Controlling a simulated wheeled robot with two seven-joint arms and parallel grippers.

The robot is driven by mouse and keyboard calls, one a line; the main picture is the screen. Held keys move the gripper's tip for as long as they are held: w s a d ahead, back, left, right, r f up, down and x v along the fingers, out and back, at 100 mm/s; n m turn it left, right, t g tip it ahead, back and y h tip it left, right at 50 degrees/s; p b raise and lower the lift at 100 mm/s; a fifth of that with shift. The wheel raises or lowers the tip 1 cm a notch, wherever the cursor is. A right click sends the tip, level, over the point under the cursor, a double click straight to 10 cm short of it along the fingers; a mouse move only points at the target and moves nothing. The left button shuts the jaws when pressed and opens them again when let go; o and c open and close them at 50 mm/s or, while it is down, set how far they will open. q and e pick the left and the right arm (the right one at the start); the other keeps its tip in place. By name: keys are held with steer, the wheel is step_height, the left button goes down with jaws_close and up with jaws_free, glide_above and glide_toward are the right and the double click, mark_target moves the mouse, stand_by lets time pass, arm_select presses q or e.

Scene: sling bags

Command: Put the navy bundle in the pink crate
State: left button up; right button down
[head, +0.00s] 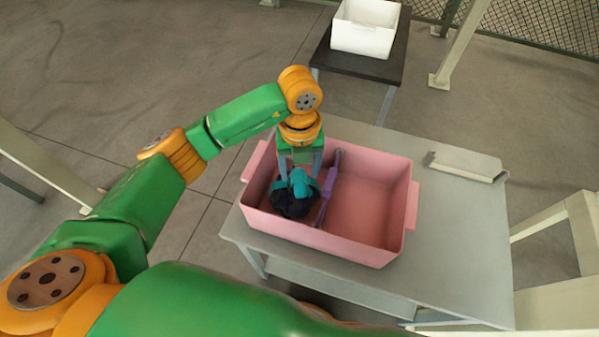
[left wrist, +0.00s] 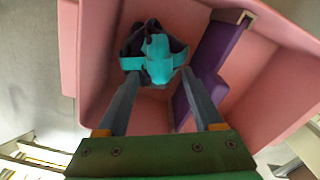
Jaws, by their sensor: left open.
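The navy bundle (head: 291,206), dark with teal straps around it, rests in the pink crate (head: 372,250), in the part left of a purple divider (head: 330,187). My left gripper (head: 300,176) points down into the crate just at the bundle. In the left wrist view, the bundle (left wrist: 158,60) lies just beyond the fingertips, one finger at each side of its near end. The jaws are open, and I cannot tell whether a finger touches it. The crate (left wrist: 95,60) and divider (left wrist: 215,60) show there too. My right gripper is out of view.
The crate stands on a grey table (head: 455,235). A pale rail (head: 465,168) lies at the table's right. A white bin (head: 365,28) stands on a dark stand (head: 398,62) behind. The crate's right compartment is empty.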

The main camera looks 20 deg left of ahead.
arm_select(q)
step_height(320, 180, up, 10)
steer(key=shift+p, duration=0.35)
